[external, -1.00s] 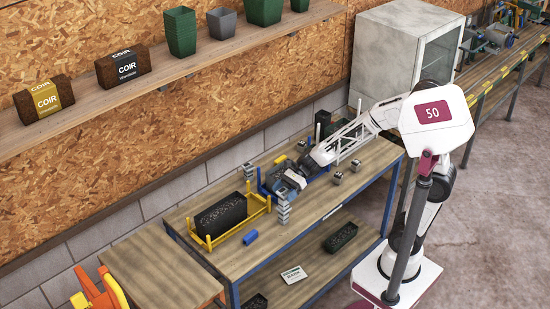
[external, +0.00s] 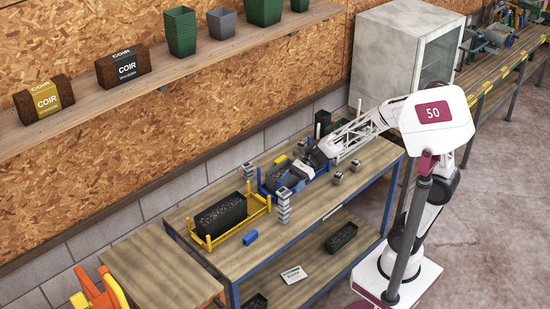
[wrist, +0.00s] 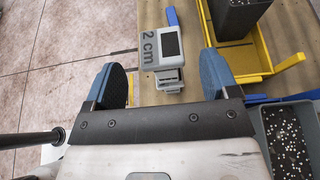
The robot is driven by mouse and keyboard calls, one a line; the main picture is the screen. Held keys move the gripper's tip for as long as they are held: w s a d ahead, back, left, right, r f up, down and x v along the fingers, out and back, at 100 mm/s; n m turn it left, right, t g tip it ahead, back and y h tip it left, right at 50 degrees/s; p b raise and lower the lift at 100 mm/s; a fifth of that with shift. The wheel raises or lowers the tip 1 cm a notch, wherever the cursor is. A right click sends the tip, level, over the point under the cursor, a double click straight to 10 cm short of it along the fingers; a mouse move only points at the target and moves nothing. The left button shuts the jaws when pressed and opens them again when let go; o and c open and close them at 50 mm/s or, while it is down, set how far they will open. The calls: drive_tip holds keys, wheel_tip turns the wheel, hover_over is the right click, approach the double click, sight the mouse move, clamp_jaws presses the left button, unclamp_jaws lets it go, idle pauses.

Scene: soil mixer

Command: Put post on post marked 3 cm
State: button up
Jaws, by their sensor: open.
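A stack of grey posts (external: 283,206) stands upright on the bench, right of the yellow-framed tray. In the wrist view its top post (wrist: 162,52) is marked "2 cm" and has a dark panel. No "3 cm" mark can be read. My gripper (external: 292,181) is open and empty, just behind the stack in the external view. In the wrist view its blue fingers are spread wide, with the stack ahead of the gap between them. Two loose grey posts (external: 338,179) (external: 355,165) stand right of my gripper; their marks are too small to read.
A yellow-framed tray (external: 262,211) holds a black block (external: 221,215). A blue-framed tray lies partly hidden beneath my gripper.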

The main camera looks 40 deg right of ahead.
drive_tip(key=v, duration=0.6)
drive_tip(key=shift+d, duration=0.3)
drive_tip(key=shift+r, duration=0.1)
idle(0.5)
drive_tip(key=s+d+r+n+t+h, duration=0.2)
drive_tip(key=s+d+n+h, duration=1.1)
drive_tip(key=s+d+n, duration=0.4)
drive_tip(key=d, duration=0.2)
drive_tip(key=shift+s+d+n+t+h, duration=0.25)
drive_tip(key=shift+d+n+t+h, duration=0.05)
drive_tip(key=shift+d+n, duration=0.1)
